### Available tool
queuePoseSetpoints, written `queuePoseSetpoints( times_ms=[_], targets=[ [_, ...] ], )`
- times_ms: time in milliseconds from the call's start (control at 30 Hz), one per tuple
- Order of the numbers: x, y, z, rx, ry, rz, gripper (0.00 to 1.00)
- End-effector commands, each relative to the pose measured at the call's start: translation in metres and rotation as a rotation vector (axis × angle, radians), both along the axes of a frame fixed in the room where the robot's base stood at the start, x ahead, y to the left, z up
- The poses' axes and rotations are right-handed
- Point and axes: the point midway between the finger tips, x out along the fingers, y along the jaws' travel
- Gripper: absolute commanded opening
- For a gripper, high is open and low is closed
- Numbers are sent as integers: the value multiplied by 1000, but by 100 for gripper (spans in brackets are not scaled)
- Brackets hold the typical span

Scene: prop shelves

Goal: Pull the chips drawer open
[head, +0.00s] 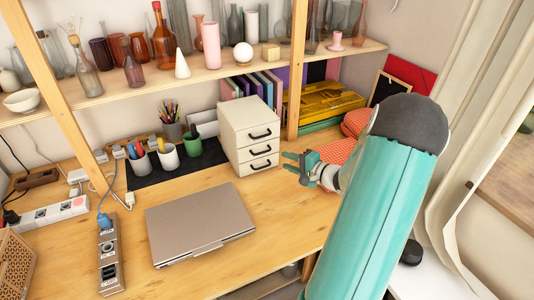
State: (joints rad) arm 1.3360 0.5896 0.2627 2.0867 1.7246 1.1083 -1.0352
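A small white drawer unit (233,139) with three drawers and dark handles stands on the wooden desk, right of centre. All of its drawers look closed, and no label tells which one is the chips drawer. My gripper (288,162) is just right of the unit's front, near the height of the lower drawers. Its teal fingers point left toward the handles and look apart from them. The fingers appear spread with nothing between them. My teal arm comes from the lower right and hides part of the desk.
A closed laptop (198,222) lies on the desk in front of the unit. Pen cups (168,157) stand on a dark mat to the left. A shelf (120,84) with vases runs above. Power strips (110,258) lie at left. The desk between laptop and gripper is clear.

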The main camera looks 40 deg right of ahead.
Motion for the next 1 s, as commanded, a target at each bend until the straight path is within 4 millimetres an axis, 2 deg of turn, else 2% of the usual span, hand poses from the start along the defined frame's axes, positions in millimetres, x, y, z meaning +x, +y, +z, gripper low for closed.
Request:
queuePoseSetpoints(
  times_ms=[300, 500, 633, 867, 1000],
  targets=[
    [64, 8, -13, 1, 0, 4, 31],
    [91, 9, -18, 0, 0, 3, 31],
    [99, 9, -20, 0, 1, 2, 31],
    [99, 9, -20, -1, 1, 1, 31],
    [99, 9, -20, -1, 1, 1, 7]
  ],
)
